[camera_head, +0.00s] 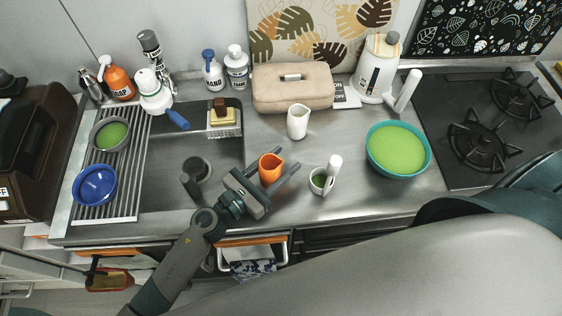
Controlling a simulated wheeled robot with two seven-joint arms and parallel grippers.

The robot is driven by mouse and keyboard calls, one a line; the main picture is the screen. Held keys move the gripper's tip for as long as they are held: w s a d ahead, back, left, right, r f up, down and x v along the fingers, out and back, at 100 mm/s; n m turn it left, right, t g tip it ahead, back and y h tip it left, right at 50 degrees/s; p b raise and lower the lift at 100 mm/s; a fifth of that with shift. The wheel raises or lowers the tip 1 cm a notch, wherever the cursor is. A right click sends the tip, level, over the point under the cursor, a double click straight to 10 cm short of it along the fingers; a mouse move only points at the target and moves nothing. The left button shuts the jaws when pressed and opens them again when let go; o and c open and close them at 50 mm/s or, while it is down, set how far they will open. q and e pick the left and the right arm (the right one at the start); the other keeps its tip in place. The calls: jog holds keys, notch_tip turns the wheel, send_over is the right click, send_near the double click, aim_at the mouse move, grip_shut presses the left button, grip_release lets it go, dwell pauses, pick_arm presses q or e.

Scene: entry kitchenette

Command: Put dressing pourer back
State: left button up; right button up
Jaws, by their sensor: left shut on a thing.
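A small orange pourer (270,168) with a spout is upright between the fingers of my left gripper (273,180), over the front part of the counter, right of the sink. My left gripper is shut on it. The frame does not show clearly whether its base touches the counter. A white pourer (297,122) stands behind it on the counter. A small white handled cup (331,172) with green contents stands to its right. My right gripper is not in view; a large link of my arm covers the lower right.
A teal bowl of green liquid (398,150) stands near the stove (490,125). A beige case (292,88) and white kettle (379,66) stand at the back. The sink (165,150) and drainer with bowls are left. Bare counter (345,130) lies between the white pourer and teal bowl.

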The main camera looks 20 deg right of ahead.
pick_arm(q)
jog(key=shift+f, duration=0.25)
jog(key=o, duration=1.3)
